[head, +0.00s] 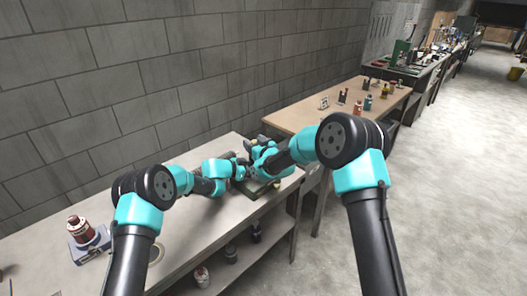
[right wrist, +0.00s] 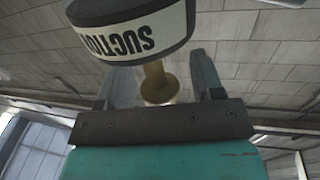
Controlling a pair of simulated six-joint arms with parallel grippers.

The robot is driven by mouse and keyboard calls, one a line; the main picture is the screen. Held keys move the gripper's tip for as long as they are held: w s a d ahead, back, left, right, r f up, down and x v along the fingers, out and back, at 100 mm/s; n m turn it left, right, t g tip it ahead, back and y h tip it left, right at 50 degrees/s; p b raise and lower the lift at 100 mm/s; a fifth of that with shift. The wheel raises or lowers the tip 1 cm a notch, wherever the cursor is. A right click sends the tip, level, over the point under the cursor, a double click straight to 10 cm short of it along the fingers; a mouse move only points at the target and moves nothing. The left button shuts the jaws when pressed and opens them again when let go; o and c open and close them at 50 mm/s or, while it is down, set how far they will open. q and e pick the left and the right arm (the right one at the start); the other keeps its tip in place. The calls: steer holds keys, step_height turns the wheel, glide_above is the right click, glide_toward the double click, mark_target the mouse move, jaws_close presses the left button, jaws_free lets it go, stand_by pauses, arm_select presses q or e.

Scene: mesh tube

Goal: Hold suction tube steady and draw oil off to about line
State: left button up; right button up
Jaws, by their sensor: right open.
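In the right wrist view, a dark round part with a white band marked "SUCTION" (right wrist: 125,35) hangs over the top of the picture, its lettering upside down. A brass-coloured stem with a flared end (right wrist: 158,85) shows below it, between the two fingers of my right gripper (right wrist: 160,70). Those fingers stand apart, with gaps to the stem on both sides. In the head view my right gripper (head: 262,158) and my left gripper (head: 238,170) are close together over the workbench's far right end. My arms hide most of what is there. No oil or level line can be made out.
The grey workbench (head: 205,222) has clear room in its middle. A red-brown bottle (head: 80,228) stands on a blue-grey base at its left. Containers (head: 202,276) sit on the lower shelf. A wooden table (head: 315,110) with small bottles stands beyond; a block wall runs behind.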

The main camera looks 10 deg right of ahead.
steer(key=v, duration=1.1)
steer(key=shift+s, duration=0.1)
stand_by(0.9)
arm_select(q)
steer(key=o, duration=0.8)
steer(key=shift+a, duration=0.1)
steer(key=v, duration=1.2)
steer(key=shift+r, duration=0.1)
